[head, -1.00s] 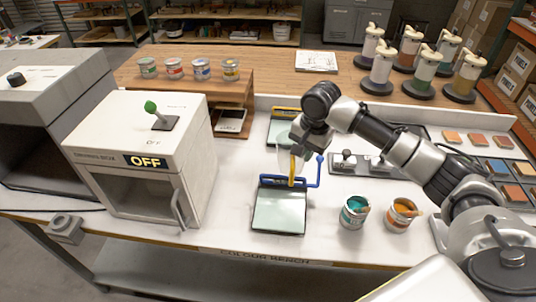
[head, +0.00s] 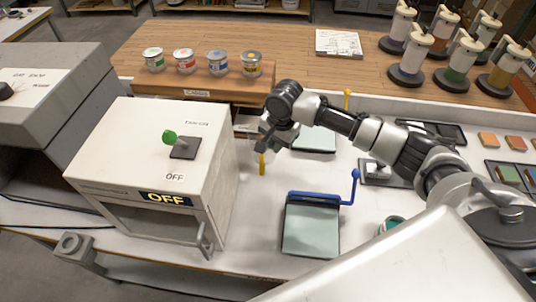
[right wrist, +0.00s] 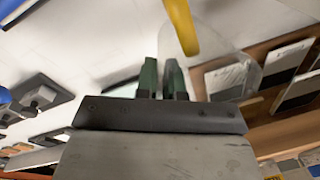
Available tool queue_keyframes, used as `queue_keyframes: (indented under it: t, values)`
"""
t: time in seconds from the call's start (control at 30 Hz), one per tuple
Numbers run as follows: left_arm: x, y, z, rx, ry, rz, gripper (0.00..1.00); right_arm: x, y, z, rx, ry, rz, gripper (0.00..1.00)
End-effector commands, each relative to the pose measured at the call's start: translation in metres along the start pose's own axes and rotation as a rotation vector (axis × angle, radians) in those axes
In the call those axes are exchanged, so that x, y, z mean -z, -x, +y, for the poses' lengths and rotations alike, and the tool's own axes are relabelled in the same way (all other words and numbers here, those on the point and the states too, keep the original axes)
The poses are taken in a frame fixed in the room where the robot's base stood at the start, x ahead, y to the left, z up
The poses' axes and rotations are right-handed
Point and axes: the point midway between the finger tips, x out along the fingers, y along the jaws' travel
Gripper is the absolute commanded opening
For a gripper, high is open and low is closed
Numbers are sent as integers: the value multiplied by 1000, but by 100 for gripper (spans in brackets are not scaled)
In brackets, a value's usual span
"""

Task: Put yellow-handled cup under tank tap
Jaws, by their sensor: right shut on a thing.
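My right gripper (head: 268,138) is shut on the yellow-handled cup and holds it above the white bench, beside the right side of the white box oven. The cup's yellow handle (head: 262,164) hangs below the gripper; its clear body is faint. In the right wrist view the yellow handle (right wrist: 181,27) and clear cup wall (right wrist: 218,55) show just beyond the green fingertips (right wrist: 161,70); the exact grip is partly hidden. Several colorant tanks (head: 408,62) with pale tops stand at the back right, apart from the cup. My left gripper is not in view.
The white box oven (head: 130,160) reads OFF. A blue-handled plate device (head: 311,228) lies right of it, and a teal paint can (head: 391,224) is partly hidden by my body. Several paint cans (head: 217,62) stand on a wooden shelf. The wooden table (head: 290,42) has free room.

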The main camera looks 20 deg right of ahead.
Motion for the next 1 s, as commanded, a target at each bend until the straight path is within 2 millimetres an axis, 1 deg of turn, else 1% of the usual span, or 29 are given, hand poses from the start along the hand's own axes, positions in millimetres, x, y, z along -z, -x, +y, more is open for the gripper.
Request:
queue_keyframes:
  t: [0.03,0.13,0.3,0.37,0.5,0.6,0.73,0.97,1.0]
  values:
    - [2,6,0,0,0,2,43,-9,-3,-6,0,2,-1,0]
    - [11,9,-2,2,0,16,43,-19,-14,-13,-1,0,-1,0]
    - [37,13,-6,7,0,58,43,-25,-24,-17,-1,-1,1,0]
    - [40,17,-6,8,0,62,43,-25,-32,-16,-3,-1,1,0]
    - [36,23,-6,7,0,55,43,-24,-52,-14,-3,-3,1,0]
    - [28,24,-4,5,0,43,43,-24,-60,-13,-1,-1,2,0]
    - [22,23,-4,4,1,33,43,-24,-61,-13,0,0,2,0]
    - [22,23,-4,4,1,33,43,-24,-64,-12,0,0,1,0]
    - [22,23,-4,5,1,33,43,-24,-64,-12,0,0,2,14]
